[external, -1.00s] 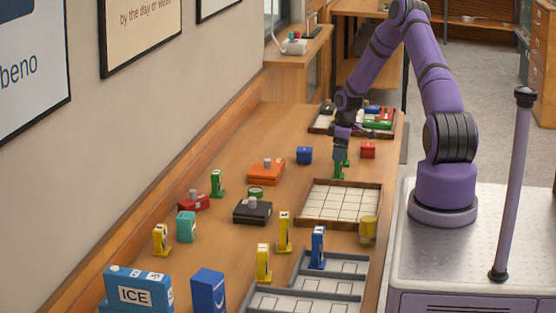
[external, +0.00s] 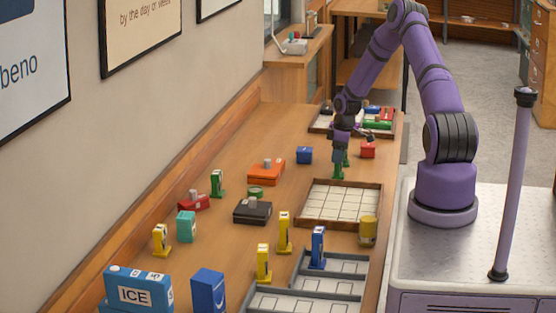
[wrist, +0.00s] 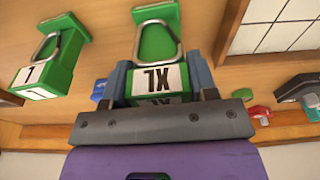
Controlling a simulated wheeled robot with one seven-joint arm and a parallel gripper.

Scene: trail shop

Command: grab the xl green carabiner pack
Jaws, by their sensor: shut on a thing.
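The XL green carabiner pack (wrist: 158,78) is upright between my fingers in the wrist view, its white XL label upside down and its metal carabiner above. My gripper (wrist: 158,85) is shut on it, one grey-blue finger on each side.
The wooden gridded tray (external: 340,203) is close by. A blue box (external: 304,155) and a red box (external: 368,149) flank my gripper. A filled tray (external: 322,124) lies behind. An orange case (external: 266,171) and another green pack (external: 217,183) stand left.

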